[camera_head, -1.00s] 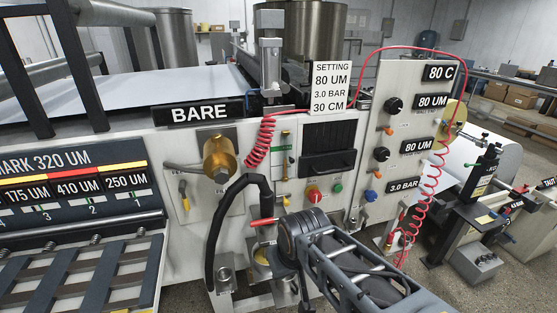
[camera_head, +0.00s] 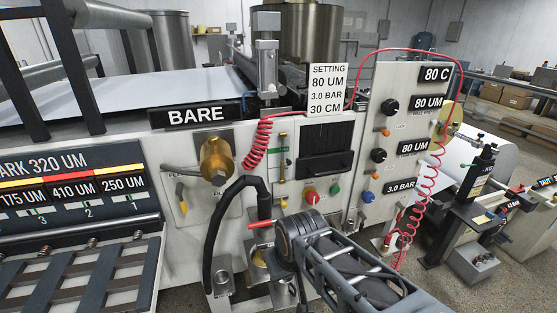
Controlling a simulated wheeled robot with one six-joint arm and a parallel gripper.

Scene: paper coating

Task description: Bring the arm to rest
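My arm (camera_head: 345,262) reaches in from the bottom right, and its dark rounded joint (camera_head: 300,232) stands in front of the coating machine's lower panel. Beyond that joint the arm bends down and away, and I cannot make out my gripper or its fingertips. Whether it holds anything is hidden. A red-tipped lever (camera_head: 262,226) shows just left of the joint; I cannot tell whether the arm touches it.
The machine front carries a brass valve (camera_head: 216,158), a black hose (camera_head: 212,235), a red button (camera_head: 312,196) and a coiled red air line (camera_head: 432,190). A slatted rack (camera_head: 75,270) is at lower left. A black-posted stand (camera_head: 478,190) is at right. Bare floor (camera_head: 528,272) shows at lower right.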

